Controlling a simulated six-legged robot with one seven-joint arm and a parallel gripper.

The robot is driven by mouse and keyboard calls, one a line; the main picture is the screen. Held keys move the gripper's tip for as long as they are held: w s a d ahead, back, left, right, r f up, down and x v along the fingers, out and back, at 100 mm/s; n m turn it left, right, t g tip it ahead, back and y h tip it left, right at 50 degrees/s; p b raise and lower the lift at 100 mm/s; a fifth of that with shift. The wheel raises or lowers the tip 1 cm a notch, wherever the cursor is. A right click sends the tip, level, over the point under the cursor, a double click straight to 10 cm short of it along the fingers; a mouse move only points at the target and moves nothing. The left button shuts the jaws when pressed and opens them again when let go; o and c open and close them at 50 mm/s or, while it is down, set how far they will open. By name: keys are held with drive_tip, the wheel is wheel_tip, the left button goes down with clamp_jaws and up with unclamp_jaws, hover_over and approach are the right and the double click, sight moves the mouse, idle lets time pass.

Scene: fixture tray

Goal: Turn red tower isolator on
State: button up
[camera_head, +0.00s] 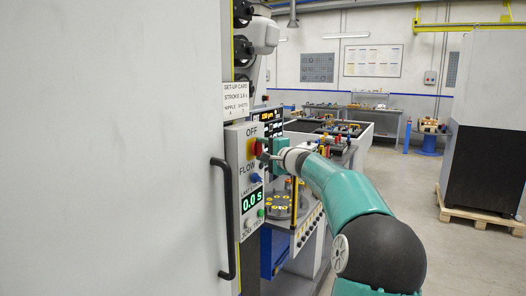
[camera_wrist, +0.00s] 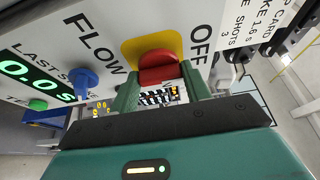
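The red isolator knob (camera_wrist: 157,68) sits on a yellow plate (camera_wrist: 133,47) beside the word OFF in the wrist view. In the head view the red knob (camera_head: 259,147) shows on the white control panel, just below OFF. My gripper (camera_wrist: 160,84) has one green finger on each side of the knob. The finger gap matches the knob's width, and the fingers look shut on it. Contact is partly hidden. In the head view my gripper (camera_head: 265,154) is at the knob, coming from the right.
Below the knob are a blue FLOW knob (camera_head: 256,178), a green-lit display (camera_head: 252,201) reading 0.0 s, and buttons. A black handle (camera_head: 226,220) stands out to the left. A round fixture (camera_head: 283,206) stands below my arm. Open floor lies to the right.

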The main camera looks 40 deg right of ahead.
drive_tip(key=c, duration=0.4)
drive_tip(key=shift+o, duration=0.2)
drive_tip(key=shift+o, duration=0.2)
drive_tip(key=shift+w+r+m, duration=0.1)
drive_tip(key=shift+m, duration=0.2)
drive_tip(key=m+g, duration=0.1)
drive_tip(key=m, duration=0.1)
drive_tip(key=shift+r+m, duration=0.1)
drive_tip(key=shift+m, duration=0.3)
drive_tip(key=m+g+y, duration=0.1)
drive_tip(key=m+g, duration=0.1)
drive_tip(key=m, duration=0.1)
drive_tip(key=shift+r+m+y, duration=0.1)
drive_tip(key=shift+m+y, duration=0.2)
drive_tip(key=shift+y, duration=0.1)
drive_tip(key=m, duration=0.1)
drive_tip(key=m+g+y, duration=0.1)
drive_tip(key=m, duration=0.1)
drive_tip(key=shift+w+d+y, duration=0.1)
drive_tip(key=shift+d+y, duration=0.1)
drive_tip(key=shift+y, duration=0.1)
drive_tip(key=m+g+y, duration=0.1)
drive_tip(key=m+y, duration=0.1)
drive_tip(key=m, duration=0.1)
drive_tip(key=shift+r+m, duration=0.1)
drive_tip(key=shift+m, duration=0.2)
